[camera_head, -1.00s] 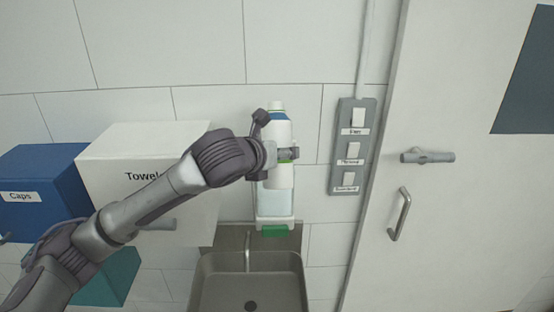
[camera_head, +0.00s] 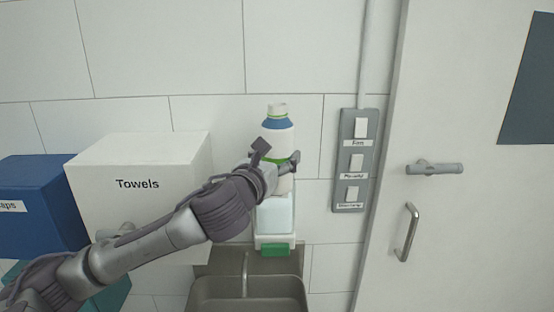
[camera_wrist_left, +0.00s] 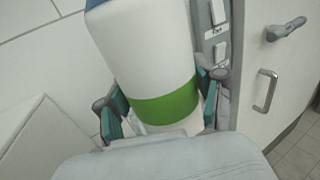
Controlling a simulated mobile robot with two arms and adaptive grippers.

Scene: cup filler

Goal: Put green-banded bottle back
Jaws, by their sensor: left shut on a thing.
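The green-banded bottle (camera_head: 277,137) is white with a blue shoulder, a white cap and a green band. It is upright in the head view, in front of the wall and above a pale soap dispenser (camera_head: 275,215) with a green push bar. My left gripper (camera_head: 283,166) is shut on the bottle near its green band. In the left wrist view the bottle (camera_wrist_left: 148,55) fills the middle, with a gripper finger on each side of the green band. Whether the bottle's base touches the dispenser is hidden by the gripper. My right gripper is not in view.
A steel sink (camera_head: 247,292) with a tap is below the dispenser. A white Towels box (camera_head: 140,165) and a blue box (camera_head: 40,190) are at the left. A grey switch panel (camera_head: 351,160) and a door (camera_head: 470,230) with handles are at the right.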

